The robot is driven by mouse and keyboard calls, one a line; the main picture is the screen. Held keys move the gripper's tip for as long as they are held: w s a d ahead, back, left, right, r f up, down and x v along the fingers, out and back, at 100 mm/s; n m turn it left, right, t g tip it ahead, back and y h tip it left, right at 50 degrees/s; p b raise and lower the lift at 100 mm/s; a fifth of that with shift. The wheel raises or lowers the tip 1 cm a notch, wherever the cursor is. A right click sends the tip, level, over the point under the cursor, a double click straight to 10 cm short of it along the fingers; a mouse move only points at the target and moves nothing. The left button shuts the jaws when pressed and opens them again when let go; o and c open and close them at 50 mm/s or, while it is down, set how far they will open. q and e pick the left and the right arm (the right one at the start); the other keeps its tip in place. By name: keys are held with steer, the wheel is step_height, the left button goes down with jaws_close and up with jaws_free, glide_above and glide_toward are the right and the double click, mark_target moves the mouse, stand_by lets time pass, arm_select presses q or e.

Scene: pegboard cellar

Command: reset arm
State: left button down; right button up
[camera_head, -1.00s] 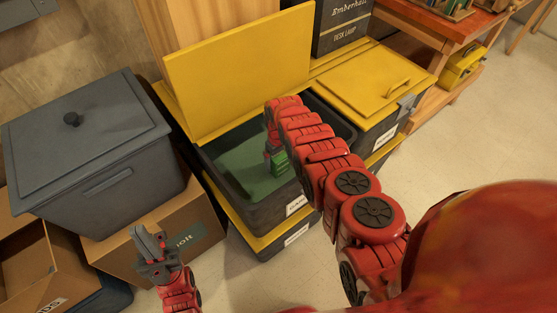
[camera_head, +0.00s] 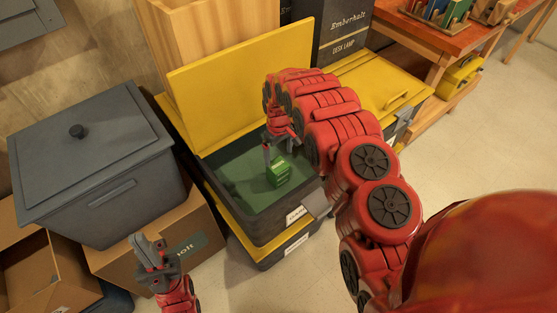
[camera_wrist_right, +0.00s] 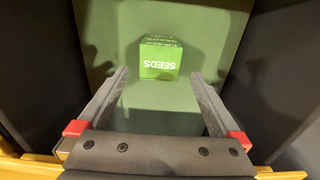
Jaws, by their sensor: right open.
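My right gripper (camera_head: 278,150) is open and empty, reaching down into the open bin from above. A green box marked SEEDS (camera_head: 279,173) stands on the bin's green floor just below it. In the right wrist view the box (camera_wrist_right: 158,66) shows beyond the two spread fingers (camera_wrist_right: 160,80), not held between them. My left gripper (camera_head: 148,246) is low at the left, in front of the cardboard box; whether its fingers are apart is unclear.
The black bin (camera_head: 270,229) has its yellow lid (camera_head: 240,85) raised behind it. A grey lidded tub (camera_head: 95,165) sits on a cardboard box (camera_head: 185,240) at left. A closed yellow-lidded bin (camera_head: 375,85) and a black desk lamp box (camera_head: 343,35) stand behind. Floor at right is clear.

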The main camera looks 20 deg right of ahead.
steer(key=shift+r, duration=0.8)
